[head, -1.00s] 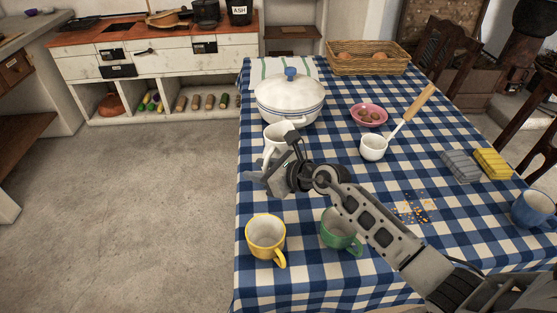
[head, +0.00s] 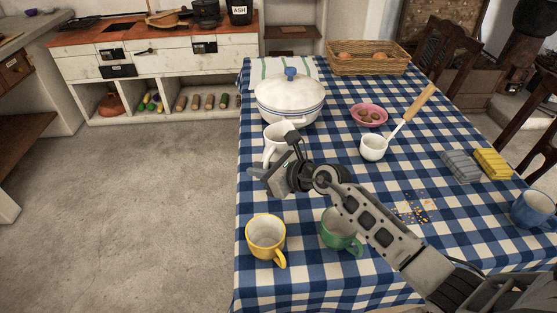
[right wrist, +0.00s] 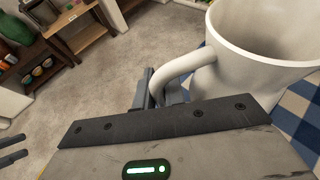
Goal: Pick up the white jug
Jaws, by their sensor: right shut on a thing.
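The white jug (head: 275,135) stands upright near the left edge of the checked table, just in front of the white lidded pot. My gripper and wrist hide its lower part in the head view. In the right wrist view the jug (right wrist: 265,50) fills the upper right, with its handle toward me. My right gripper (head: 268,168) is at the jug's near side. In the right wrist view its fingers (right wrist: 160,92) are shut on the jug's handle. I cannot tell whether the jug is clear of the table.
The white pot (head: 290,98) stands close behind the jug. A yellow mug (head: 265,237) and a green mug (head: 339,229) stand in front, the green one partly under my arm. The floor left of the table is clear.

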